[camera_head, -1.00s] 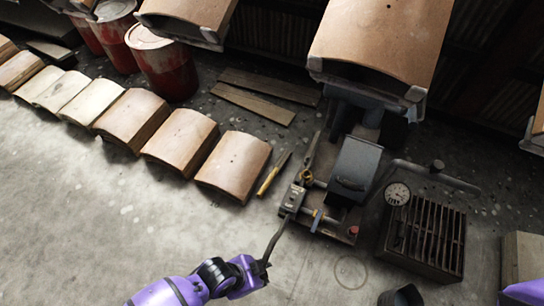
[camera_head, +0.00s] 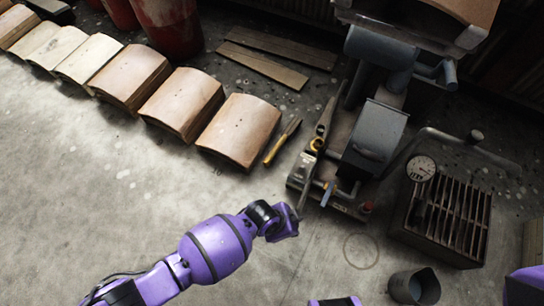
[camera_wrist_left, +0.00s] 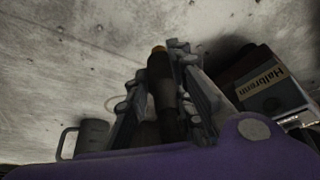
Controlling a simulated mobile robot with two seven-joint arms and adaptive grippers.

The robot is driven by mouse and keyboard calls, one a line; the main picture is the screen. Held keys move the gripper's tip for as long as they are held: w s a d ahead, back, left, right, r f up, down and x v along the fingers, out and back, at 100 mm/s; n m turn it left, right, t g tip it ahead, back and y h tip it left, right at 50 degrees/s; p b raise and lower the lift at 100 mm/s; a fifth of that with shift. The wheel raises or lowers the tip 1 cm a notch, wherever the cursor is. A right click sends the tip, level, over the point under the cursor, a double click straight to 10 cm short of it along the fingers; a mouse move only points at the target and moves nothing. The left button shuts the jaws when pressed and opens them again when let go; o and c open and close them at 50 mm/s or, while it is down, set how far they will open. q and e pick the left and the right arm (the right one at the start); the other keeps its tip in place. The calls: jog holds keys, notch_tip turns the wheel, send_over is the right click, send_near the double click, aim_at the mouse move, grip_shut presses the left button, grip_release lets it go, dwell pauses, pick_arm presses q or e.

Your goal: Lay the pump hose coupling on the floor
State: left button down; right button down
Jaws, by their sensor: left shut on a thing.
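My left gripper (camera_head: 292,215) is low over the concrete floor (camera_head: 110,210), just in front of the pump machine (camera_head: 372,135). In the left wrist view its fingers (camera_wrist_left: 170,72) are shut on a dark cylindrical piece with a brass-coloured tip, which I take for the pump hose coupling (camera_wrist_left: 163,75). Its lower part is hidden between the fingers. In the head view the coupling is hard to make out at the gripper. I cannot tell whether it touches the floor. My right gripper is out of view.
A slatted box with a gauge (camera_head: 445,218) stands right of the machine, and a dark mug (camera_head: 415,288) is in front of it. A yellow-handled tool (camera_head: 282,142) lies beside the row of curved tiles (camera_head: 238,130). Open floor lies to the left.

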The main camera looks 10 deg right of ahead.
pick_arm(q)
jog(key=shift+w+d+f+b, duration=0.2)
jog(key=shift+d+f+b, duration=0.05)
jog(key=shift+f+b, duration=0.1)
jog(key=shift+w+f+b, duration=0.1)
jog(key=shift+f+b, duration=0.65)
jog(key=shift+f, duration=0.75)
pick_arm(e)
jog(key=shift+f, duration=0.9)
pick_arm(q)
jog(key=shift+f, duration=0.2)
jog(key=c, duration=1.5)
grip_release()
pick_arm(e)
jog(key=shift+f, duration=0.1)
pick_arm(q)
jog(key=shift+r, duration=0.1)
jog(key=shift+p+v, duration=3.25)
jog(key=shift+v, duration=2.8)
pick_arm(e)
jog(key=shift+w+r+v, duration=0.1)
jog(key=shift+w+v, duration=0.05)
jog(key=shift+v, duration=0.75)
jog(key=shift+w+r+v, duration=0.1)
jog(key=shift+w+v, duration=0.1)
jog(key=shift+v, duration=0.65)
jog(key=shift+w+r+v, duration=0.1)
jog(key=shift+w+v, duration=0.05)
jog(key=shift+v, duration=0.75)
